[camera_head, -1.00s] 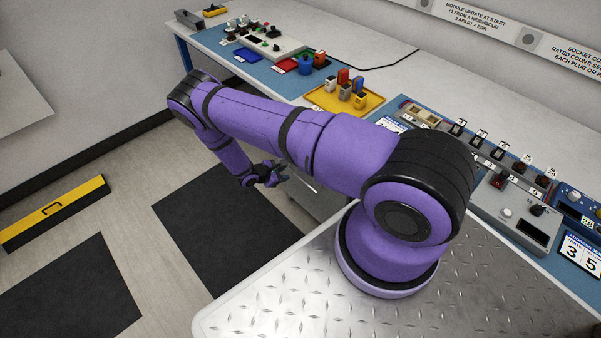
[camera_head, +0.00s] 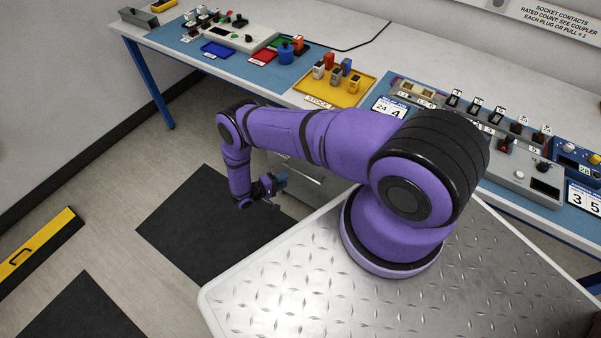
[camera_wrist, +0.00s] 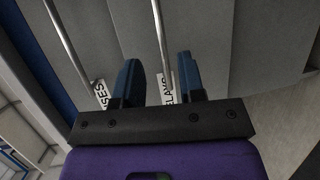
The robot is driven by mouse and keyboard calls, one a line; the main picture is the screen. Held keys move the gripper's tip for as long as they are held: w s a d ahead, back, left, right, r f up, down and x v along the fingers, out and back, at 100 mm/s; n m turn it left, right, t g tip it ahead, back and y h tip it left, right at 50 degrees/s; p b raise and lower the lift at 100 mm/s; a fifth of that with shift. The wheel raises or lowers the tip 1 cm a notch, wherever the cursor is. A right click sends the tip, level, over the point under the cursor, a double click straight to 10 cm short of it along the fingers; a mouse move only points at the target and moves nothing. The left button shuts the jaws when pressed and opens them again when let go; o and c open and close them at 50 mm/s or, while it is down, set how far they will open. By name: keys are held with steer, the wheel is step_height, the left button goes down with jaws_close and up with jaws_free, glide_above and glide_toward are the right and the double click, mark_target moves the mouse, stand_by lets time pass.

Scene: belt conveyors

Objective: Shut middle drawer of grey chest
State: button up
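The grey chest (camera_head: 303,183) stands under the workbench, mostly hidden behind my arm in the head view. Its front fills much of the wrist view, turned on its side, with long bar handles. One handle (camera_wrist: 162,40) runs by a label ending in "ELAYS" (camera_wrist: 167,90); another (camera_wrist: 66,40) is beside a label ending in "SES" (camera_wrist: 101,94). My gripper (camera_wrist: 160,78) has its two blue fingers apart, one on each side of the "ELAYS" handle's line. It also shows in the head view (camera_head: 276,190), in front of the chest. I cannot tell whether it touches, or how far any drawer stands out.
The workbench (camera_head: 385,60) above carries a yellow tray (camera_head: 345,97), control panels and small parts. Dark mats (camera_head: 205,225) lie on the floor. A yellow barrier (camera_head: 35,243) is at the left.

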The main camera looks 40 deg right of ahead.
mark_target(300, 173)
steer(key=d, duration=0.3)
steer(key=d+f, duration=0.1)
steer(key=d, duration=0.4)
steer(key=shift+s+d+f, duration=0.25)
steer(key=shift+d+f, duration=0.1)
jaws_close()
